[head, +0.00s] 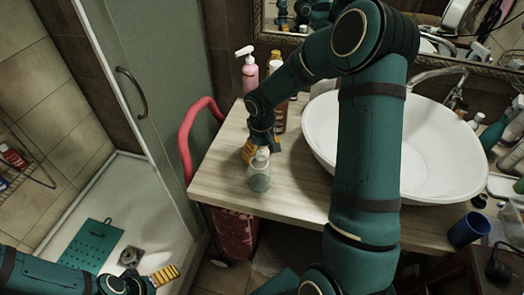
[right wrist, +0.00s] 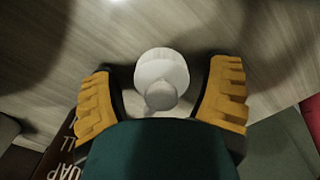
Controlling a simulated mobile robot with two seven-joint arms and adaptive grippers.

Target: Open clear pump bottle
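The clear pump bottle (head: 259,176) stands upright near the front left of the wooden counter, its body see-through and its top pale. My right gripper (head: 254,150) is at the bottle's top, just behind it in the head view. In the right wrist view the bottle's white round top (right wrist: 161,72) sits between the two yellow fingers of my right gripper (right wrist: 162,95), with gaps on both sides. That gripper is open and not closed on it. My left gripper (head: 165,276) is low at the lower left, away from the counter; its finger spread is unclear.
A white basin (head: 440,165) fills the counter's right part, partly behind my right arm. A pink pump bottle (head: 249,74) and other bottles stand at the back left. A red curved rail (head: 187,137) borders the counter's left edge. A blue cup (head: 469,229) stands at the right.

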